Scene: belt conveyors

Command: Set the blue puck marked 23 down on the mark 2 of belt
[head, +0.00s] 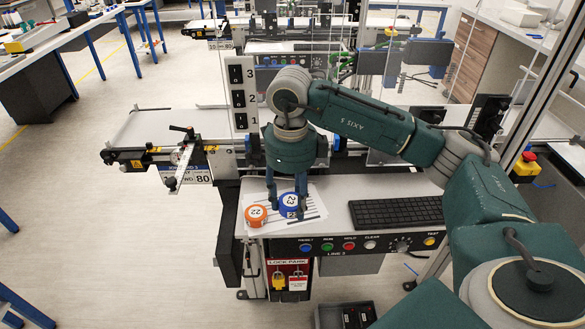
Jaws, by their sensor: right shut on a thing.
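The blue puck marked 23 (289,204) is at the white control desk, over a sheet of paper with dark lines. My right gripper (287,207) comes down from above and is shut on the blue puck, with a finger on each side. I cannot tell whether the puck touches the desk. An orange puck marked 22 (256,215) sits just left of it on the desk. The belt (150,126) runs behind the desk, partly hidden by my right arm. I cannot make out its mark 2. My left gripper is not in view.
A black keyboard (396,212) lies right of the pucks. Coloured buttons (349,246) line the desk's front. A lever device (181,165) sits at the belt's near edge. The belt's left part is clear.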

